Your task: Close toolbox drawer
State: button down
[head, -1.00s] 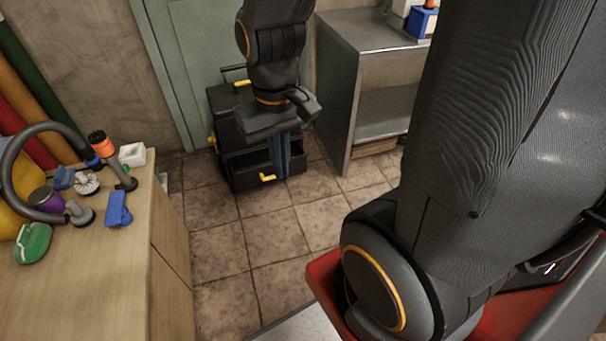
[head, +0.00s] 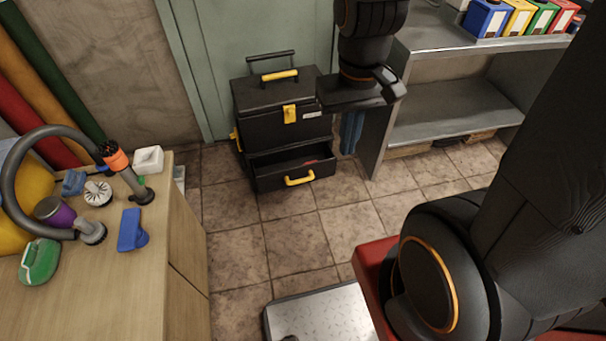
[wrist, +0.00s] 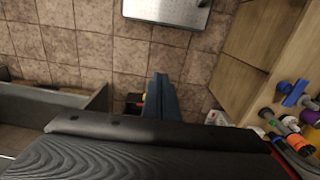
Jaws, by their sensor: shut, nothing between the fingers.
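The black toolbox (head: 285,100) stands on the floor against the green door, with yellow latches and a yellow-marked lid handle. Its bottom drawer (head: 270,181) is pulled out, with a yellow handle (head: 300,178) on its front and something red inside. My gripper (head: 350,150) points down just right of the toolbox in the head view, with its blue fingers together and empty. The fingers also show in the wrist view (wrist: 160,90). A dark piece with red and yellow beside them there is too small to name surely.
A grey metal shelf unit (head: 450,106) stands right of the toolbox, with coloured boxes (head: 487,18) on top. A wooden counter (head: 95,290) with cleaning tools is at left. A metal plate (head: 320,318) is in front. Tiled floor before the drawer is clear.

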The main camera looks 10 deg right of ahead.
jog(key=w+d+f+n+t+b, duration=0.2)
jog(key=w+d+f+n+b, duration=0.25)
jog(key=w+f+b, duration=0.7)
jog(key=w+d+f+n+t+b, duration=0.2)
jog(key=w+d+f+n+b, duration=0.45)
jog(key=f, duration=0.85)
jog(key=w+a+f+n+y+b, duration=0.2)
jog(key=w+f+b, duration=0.3)
jog(key=f, duration=0.4)
jog(key=w+a+f+n+y+b, duration=0.1)
jog(key=w+f+n+b, duration=0.1)
jog(key=f+b, duration=0.6)
jog(key=w+a+f+n+y+b, duration=0.25)
jog(key=w+f+b, duration=0.2)
jog(key=f, duration=0.55)
jog(key=w+a+f+b, duration=0.3)
jog(key=w+f+b, duration=0.4)
jog(key=f, duration=0.1)
jog(key=shift+a+t+h, duration=0.3)
jog(key=shift+t+h, duration=0.05)
jog(key=shift+t, duration=0.05)
